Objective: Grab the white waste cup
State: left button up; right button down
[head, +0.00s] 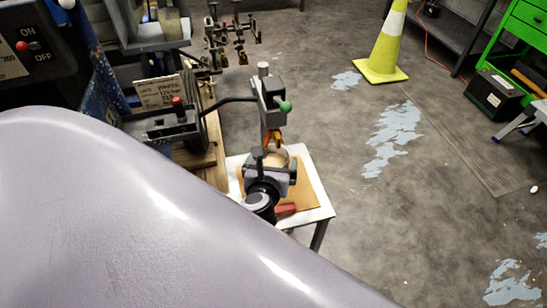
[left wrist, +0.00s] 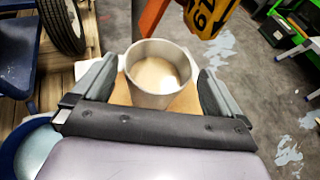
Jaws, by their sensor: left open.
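The white waste cup (left wrist: 157,88) stands upright in the left wrist view, with a pale interior. It also shows in the head view (head: 279,157), partly hidden behind my left gripper. My left gripper (left wrist: 158,70) is open, with one finger on each side of the cup. Small gaps seem to show between the fingers and the cup wall, but I cannot tell for certain about contact. In the head view the left gripper (head: 274,163) is over the small white table (head: 321,212). My right gripper is not in view.
An orange and yellow part (left wrist: 203,15) of the striper hangs close above the cup. A brown board (head: 304,194) lies under the cup, with a red item (head: 286,209) nearby. The striper's wheel and frame stand left. A yellow cone (head: 384,48) stands on open floor.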

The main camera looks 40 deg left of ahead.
aim_at(275, 149)
pick_arm(q)
jog(key=x, duration=0.4)
jog(key=shift+s+b, duration=0.1)
jog(key=shift+b, duration=0.2)
jog(key=c, duration=1.4)
jog(key=shift+r, duration=0.2)
jog(key=c, duration=0.3)
